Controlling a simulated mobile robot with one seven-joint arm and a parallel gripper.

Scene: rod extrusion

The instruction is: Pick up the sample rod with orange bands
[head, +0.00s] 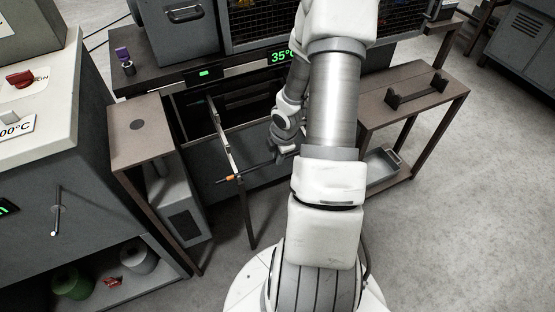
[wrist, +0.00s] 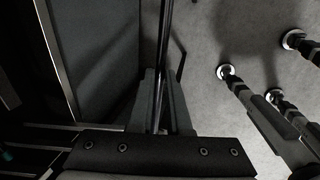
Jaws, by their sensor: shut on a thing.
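The sample rod (head: 250,170) is thin and dark, with an orange band (head: 231,178) near its left end. It reaches left from my gripper (head: 278,157) and crosses a thin metal rail on an upright leg. I cannot tell whether it touches that rail. In the wrist view the rod (wrist: 164,45) runs lengthwise between the two fingers of my gripper (wrist: 161,100), which are closed on it. No orange shows in the wrist view. My arm hides the rod's right part in the head view.
A dark machine with a green 35° display (head: 282,57) stands behind. A brown side table (head: 418,90) with a black holder is on the right, and a small brown stand (head: 140,140) on the left. A grey tray (head: 380,168) sits low at right. Floor is clear further right.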

